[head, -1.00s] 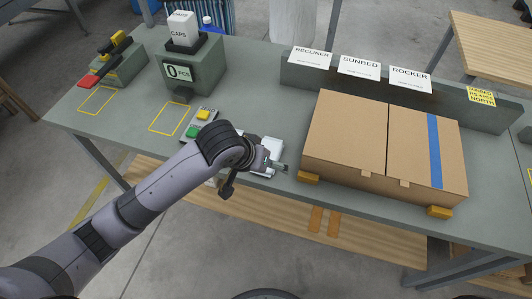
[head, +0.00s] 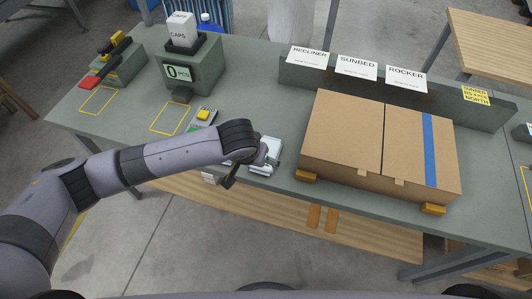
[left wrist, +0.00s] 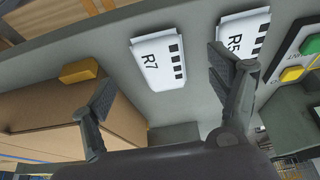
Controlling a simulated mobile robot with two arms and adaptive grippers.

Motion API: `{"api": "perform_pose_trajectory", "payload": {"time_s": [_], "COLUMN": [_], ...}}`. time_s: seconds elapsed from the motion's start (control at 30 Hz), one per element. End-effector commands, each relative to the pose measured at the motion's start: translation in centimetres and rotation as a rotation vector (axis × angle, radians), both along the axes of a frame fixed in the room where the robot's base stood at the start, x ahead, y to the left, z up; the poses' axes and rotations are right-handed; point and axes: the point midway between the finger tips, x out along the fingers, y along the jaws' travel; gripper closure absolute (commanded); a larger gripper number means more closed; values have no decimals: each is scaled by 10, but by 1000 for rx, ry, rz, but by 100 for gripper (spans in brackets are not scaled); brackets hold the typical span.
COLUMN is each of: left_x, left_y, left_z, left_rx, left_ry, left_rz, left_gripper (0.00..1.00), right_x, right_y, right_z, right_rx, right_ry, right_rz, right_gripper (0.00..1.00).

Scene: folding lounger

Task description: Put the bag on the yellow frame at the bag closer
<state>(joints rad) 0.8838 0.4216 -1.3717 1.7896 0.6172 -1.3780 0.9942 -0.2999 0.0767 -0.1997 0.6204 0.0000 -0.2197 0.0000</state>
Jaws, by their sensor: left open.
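Two flat white bags lie on the grey bench in the left wrist view: one marked R7 (left wrist: 158,62) and one marked R5 (left wrist: 236,40). In the head view a white bag (head: 271,147) shows partly behind my left gripper (head: 272,165), near the box. My left gripper is open and empty, its fingers (left wrist: 162,82) spread above the bench near R7. A finger overlaps R5 in that view; contact cannot be told. The red and yellow closer-like device (head: 112,62) stands at the far left, with a yellow frame (head: 97,101) in front. My right gripper is out of view.
A counter reading 0 (head: 178,73), with caps on top, has another yellow frame (head: 170,118) before it. A button panel (head: 203,116) lies beyond my arm. A large cardboard box (head: 345,130) fills the bench's right side.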

Motion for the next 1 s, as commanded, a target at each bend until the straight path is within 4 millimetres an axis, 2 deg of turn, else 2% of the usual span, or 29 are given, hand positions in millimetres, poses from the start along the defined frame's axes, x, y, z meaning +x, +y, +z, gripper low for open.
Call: {"api": "perform_pose_trajectory", "payload": {"time_s": [0.1, 0.27, 0.47, 0.6, 0.9, 1.0], "left_x": [5, 7, 13, 18, 20, 20], "left_y": [-2, -4, -9, -11, -11, -11], "left_z": [-12, -20, -47, -63, -67, -67], "left_rx": [0, 0, 1, 0, -1, -1], "left_ry": [0, -1, 0, 0, -1, -1], "left_rz": [0, -1, 0, 0, 0, 0], "left_gripper": [18, 18, 18, 18, 18, 25], "right_x": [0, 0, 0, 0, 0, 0], "right_y": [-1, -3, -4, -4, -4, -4], "right_z": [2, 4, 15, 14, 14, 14], "right_rx": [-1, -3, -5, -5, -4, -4], "right_ry": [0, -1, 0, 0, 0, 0], "right_rz": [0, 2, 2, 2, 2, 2], "right_gripper": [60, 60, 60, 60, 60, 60]}}
